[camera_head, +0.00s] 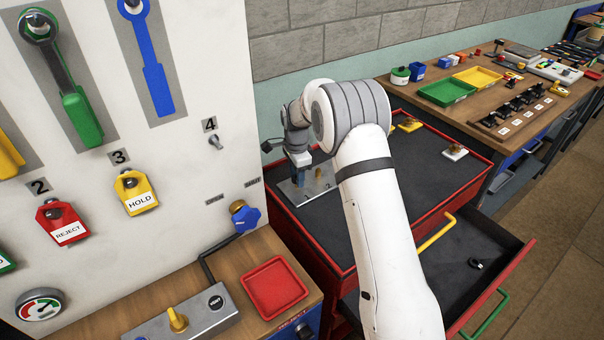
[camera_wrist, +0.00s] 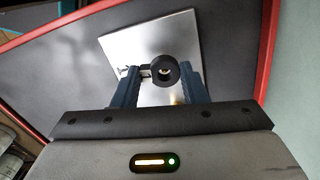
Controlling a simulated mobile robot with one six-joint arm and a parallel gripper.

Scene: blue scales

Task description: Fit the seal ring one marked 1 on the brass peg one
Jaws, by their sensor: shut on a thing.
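My gripper (camera_head: 298,158) is low over a metal plate (camera_head: 298,195) on the red cabinet's top. In the wrist view, my gripper (camera_wrist: 159,74) is shut on a dark ring (camera_wrist: 174,82) with a small tab on its left. The bright plate (camera_wrist: 182,28) lies beneath it. A small pale, brassy spot shows through the ring's hole; it may be a peg's top. I cannot tell whether the ring is around it or above it. No mark 1 is readable. A brassy upright thing (camera_head: 318,173) shows beside the gripper in the head view.
The red cabinet (camera_head: 345,268) has a raised red rim and a pulled-out drawer (camera_head: 455,285) with a small dark piece (camera_head: 475,263). A white panel (camera_head: 190,200) with tags and tools stands at left. A red tray (camera_head: 275,286) is in front. Yellow pieces sit behind my arm.

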